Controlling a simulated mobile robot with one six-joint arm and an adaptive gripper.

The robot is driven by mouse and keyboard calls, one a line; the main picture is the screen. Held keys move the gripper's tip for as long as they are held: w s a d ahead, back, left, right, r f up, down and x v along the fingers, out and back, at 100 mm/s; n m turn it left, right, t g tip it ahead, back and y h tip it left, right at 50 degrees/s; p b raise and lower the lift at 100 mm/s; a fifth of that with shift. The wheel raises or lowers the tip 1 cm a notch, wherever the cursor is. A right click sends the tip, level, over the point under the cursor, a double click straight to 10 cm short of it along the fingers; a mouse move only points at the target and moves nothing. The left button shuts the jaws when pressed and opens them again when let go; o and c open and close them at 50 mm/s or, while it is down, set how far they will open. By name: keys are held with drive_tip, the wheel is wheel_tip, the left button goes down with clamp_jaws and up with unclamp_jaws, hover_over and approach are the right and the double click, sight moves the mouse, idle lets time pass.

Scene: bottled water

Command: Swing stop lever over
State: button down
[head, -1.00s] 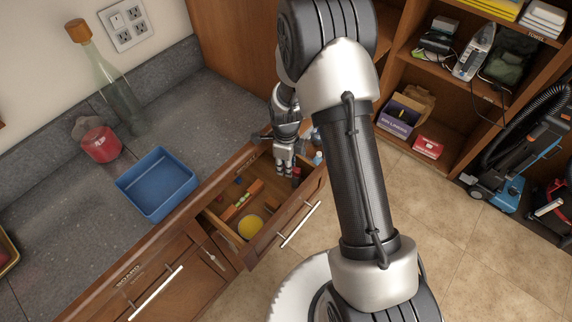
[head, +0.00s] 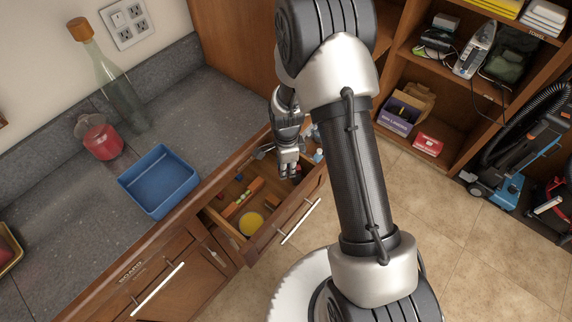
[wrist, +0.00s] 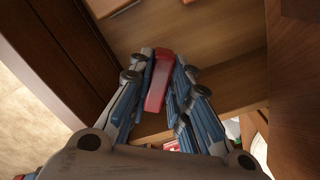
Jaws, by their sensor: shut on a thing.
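A red lever-like piece (wrist: 158,85) stands between the fingers of my gripper (wrist: 160,80) in the wrist view. The fingers touch it from both sides and are shut on it. I take it to be the stop lever; its base is hidden. In the head view my gripper (head: 288,172) points down into the back right end of an open wooden drawer (head: 270,238). The fingers cover most of what they hold there, and only a small dark red bit shows beside them.
The drawer also holds a yellow round thing (head: 251,223), an orange block (head: 242,199) and small items. A blue tray (head: 158,180), a red jar (head: 102,141) and a glass bottle (head: 118,90) stand on the counter. Dark wood rises close beside my gripper.

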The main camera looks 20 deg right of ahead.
drive_tip(key=shift+s+n, duration=0.25)
drive_tip(key=shift+n, duration=0.45)
drive_tip(key=c, duration=1.5)
unclamp_jaws()
wheel_tip(320, 180, up, 12)
